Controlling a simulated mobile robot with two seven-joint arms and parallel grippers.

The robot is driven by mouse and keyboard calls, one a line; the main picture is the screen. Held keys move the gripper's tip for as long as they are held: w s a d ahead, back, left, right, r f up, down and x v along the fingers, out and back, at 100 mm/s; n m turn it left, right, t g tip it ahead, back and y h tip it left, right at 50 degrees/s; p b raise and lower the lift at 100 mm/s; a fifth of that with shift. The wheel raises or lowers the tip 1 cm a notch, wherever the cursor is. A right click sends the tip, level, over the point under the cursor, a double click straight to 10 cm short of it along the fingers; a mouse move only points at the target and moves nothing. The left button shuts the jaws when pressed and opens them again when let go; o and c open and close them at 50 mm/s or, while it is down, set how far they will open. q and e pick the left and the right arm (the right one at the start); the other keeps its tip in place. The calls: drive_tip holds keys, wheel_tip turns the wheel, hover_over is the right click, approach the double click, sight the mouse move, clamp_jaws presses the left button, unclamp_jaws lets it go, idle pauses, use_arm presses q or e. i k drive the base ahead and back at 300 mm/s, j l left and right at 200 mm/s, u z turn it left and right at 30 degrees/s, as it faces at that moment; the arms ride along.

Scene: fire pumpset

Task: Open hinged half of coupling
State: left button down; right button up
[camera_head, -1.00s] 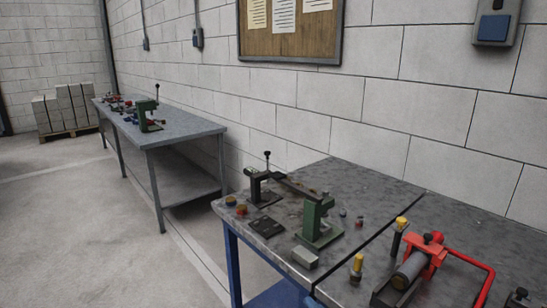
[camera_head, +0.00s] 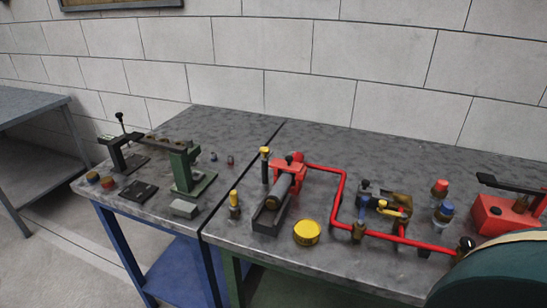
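A red pipe line (camera_head: 338,195) runs over the right-hand workbench. On it, right of the middle, sits a small assembly of dark grey and brass parts (camera_head: 398,202) with a yellow piece, which looks like the coupling. It is too small to tell its hinged half or whether that half is open or shut. A red pump body with a grey cylinder (camera_head: 279,192) lies at the pipe's left end on a dark base. Neither of my grippers is in view.
A yellow round cap (camera_head: 307,233) lies near the front of the workbench (camera_head: 350,262). Red- and blue-topped fittings (camera_head: 443,212) and a red box with a black lever (camera_head: 500,213) stand right. A green stand (camera_head: 187,172) is on the left bench. A large dark teal round object (camera_head: 495,275) fills the lower right corner.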

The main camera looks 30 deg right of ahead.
sight(286, 165)
drive_tip(key=z, duration=1.55)
